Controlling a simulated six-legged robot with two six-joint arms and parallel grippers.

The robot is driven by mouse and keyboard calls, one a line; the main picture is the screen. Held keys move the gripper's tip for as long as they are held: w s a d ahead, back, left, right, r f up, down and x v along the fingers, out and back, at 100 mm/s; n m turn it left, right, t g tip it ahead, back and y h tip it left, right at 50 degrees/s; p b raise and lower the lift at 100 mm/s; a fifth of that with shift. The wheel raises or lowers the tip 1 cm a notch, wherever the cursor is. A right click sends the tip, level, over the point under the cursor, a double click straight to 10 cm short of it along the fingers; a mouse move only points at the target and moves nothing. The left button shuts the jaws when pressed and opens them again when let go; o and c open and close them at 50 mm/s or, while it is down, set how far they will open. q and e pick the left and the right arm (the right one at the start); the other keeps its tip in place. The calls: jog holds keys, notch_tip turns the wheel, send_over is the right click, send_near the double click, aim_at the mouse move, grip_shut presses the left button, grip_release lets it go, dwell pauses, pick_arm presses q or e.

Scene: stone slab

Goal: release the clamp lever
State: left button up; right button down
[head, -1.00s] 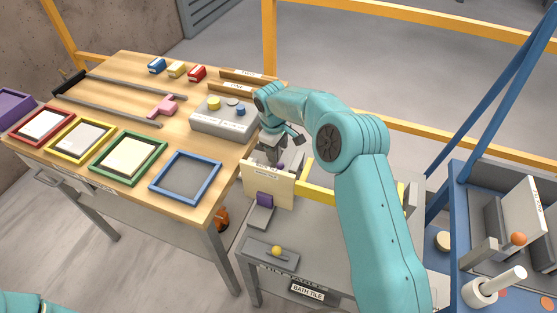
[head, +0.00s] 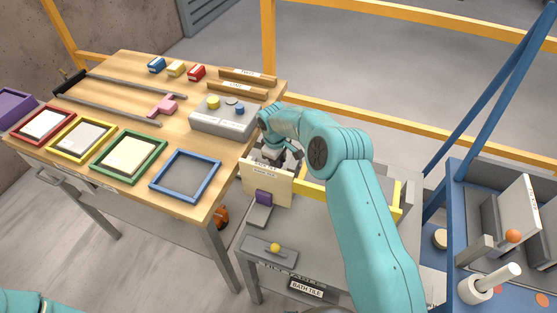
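A beige upright board (head: 268,188) stands at the near left of the grey bench, with a purple block (head: 263,197) on a grey base in front of it. A lever with a yellow knob (head: 275,248) sits on a grey plate nearer to me. No label marks a clamp lever, and I cannot tell which part it is. My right gripper (head: 278,160) points down at the board's top edge. Its fingers are small and partly hidden by my arm, so neither their opening nor any contact is clear. Of my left arm only a teal piece shows at bottom left, without its gripper.
The wooden table (head: 120,80) holds coloured frames, a grey control box (head: 225,118) and small blocks. A yellow rail (head: 350,195) borders the grey bench. A blue machine (head: 450,220) with an orange knob (head: 513,236) stands at right.

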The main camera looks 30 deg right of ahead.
jog(key=shift+s+a+f+h+b, duration=0.2)
jog(key=shift+f+h+b, duration=0.1)
jog(key=shift+b, duration=0.7)
jog(key=shift+s+a+r+t+b, duration=0.1)
jog(key=shift+a+r+t+b, duration=0.1)
jog(key=shift+t+b, duration=0.2)
jog(key=shift+r, duration=0.1)
jog(key=c, duration=0.9)
grip_release()
jog(key=shift+o, duration=0.2)
jog(key=v, duration=1.6)
jog(key=shift+a, duration=0.35)
jog(key=shift+s+r, duration=0.1)
jog(key=shift+s, duration=0.05)
